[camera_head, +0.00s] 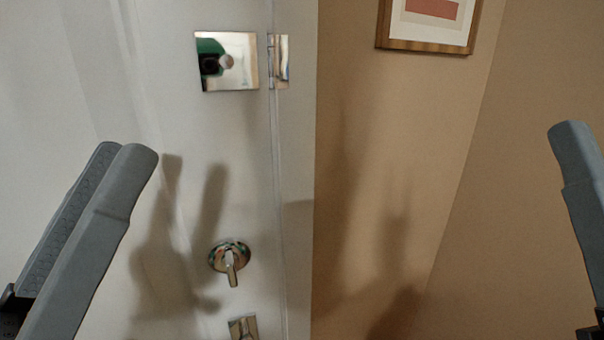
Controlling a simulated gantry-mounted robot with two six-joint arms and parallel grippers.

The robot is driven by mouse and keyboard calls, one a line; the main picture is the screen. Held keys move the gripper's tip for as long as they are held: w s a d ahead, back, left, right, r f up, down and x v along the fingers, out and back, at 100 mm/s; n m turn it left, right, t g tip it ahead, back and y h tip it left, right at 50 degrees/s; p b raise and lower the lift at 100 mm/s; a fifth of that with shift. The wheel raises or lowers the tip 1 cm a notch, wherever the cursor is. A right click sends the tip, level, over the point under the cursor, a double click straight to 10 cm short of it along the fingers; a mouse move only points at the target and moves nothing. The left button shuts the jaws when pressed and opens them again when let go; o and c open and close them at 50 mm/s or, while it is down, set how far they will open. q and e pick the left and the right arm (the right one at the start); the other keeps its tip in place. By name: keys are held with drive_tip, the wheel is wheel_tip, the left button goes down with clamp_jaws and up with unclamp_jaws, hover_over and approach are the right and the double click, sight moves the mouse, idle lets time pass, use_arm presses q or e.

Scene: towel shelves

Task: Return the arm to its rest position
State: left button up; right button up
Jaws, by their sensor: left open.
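My left gripper (122,152) comes in from the lower left, pointing up. Of my right gripper, one grey finger (580,180) shows at the right edge. Its other finger is out of the frame, so its opening cannot be told. Nothing is seen touching either gripper.
A white panel (180,110) fills the left side, with a shiny square plate (226,62), a round metal fitting with a lever (231,262) and a lower metal piece (243,328). A framed picture (430,46) hangs on the tan wall (410,140). Shadows fall on both surfaces.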

use_arm(q)
drive_tip(key=a+r+n+t+y, duration=0.2)
drive_tip(key=a+n+t+y, duration=0.15)
drive_tip(key=a+y, duration=0.55)
wheel_tip(320, 180, up, 37)
drive_tip(key=d+m+y+p, duration=0.1)
drive_tip(key=d+p, duration=0.1)
drive_tip(key=p, duration=3.6)
drive_tip(key=shift+s+d+r+y, duration=0.15)
drive_tip(key=shift+y, duration=0.25)
